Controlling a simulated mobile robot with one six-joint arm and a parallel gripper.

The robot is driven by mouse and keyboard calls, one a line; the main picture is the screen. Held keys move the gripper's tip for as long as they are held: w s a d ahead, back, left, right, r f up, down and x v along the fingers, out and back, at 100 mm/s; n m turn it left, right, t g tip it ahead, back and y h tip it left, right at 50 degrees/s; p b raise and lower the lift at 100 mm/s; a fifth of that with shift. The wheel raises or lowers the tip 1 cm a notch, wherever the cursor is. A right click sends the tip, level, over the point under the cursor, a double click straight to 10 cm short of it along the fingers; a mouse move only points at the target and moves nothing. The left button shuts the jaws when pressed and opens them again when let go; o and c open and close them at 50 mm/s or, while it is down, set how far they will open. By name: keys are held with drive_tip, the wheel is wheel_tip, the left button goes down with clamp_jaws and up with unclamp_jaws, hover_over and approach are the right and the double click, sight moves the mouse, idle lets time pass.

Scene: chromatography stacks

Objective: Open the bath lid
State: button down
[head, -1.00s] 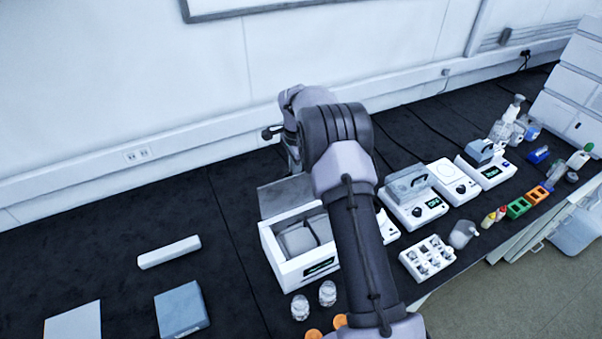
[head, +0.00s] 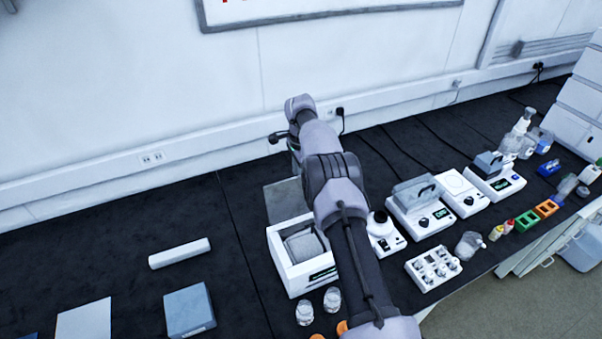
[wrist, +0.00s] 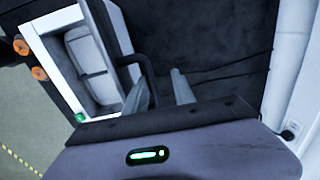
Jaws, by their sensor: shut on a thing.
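The bath (head: 285,262) is a white box with a small green display, left of my arm in the head view. Its top is uncovered and a grey inner part shows. The grey lid (head: 282,203) stands raised at its back edge, partly hidden by my arm. In the wrist view the bath's white rim (wrist: 45,50) is at upper left. The lid (wrist: 108,22) shows there as a dark grey panel with a black handle (wrist: 135,62). My gripper (wrist: 163,92) is at this handle, shut on it; the exact contact is hard to see.
Several instruments, including a white one with a grey block (head: 415,193), stand right of my arm. Two glass jars (head: 332,299) are in front of the bath. A white bar (head: 180,253) and a blue-grey box (head: 189,310) lie left. The wall is close behind.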

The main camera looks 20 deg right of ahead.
drive_tip(key=shift+w+a+r, duration=0.1)
drive_tip(key=shift+w, duration=0.15)
drive_tip(key=c, duration=1.5)
unclamp_jaws()
drive_tip(key=shift+w, duration=0.1)
drive_tip(key=shift+w+f, duration=0.3)
drive_tip(key=shift+w, duration=0.05)
drive_tip(key=shift+r, duration=0.1)
drive_tip(key=r+p, duration=0.1)
drive_tip(key=r, duration=0.4)
drive_tip(key=s+r+p, duration=0.1)
drive_tip(key=r, duration=0.5)
drive_tip(key=r+p, duration=0.1)
drive_tip(key=r, duration=0.5)
drive_tip(key=shift+s+p, duration=0.25)
drive_tip(key=shift+p, duration=0.05)
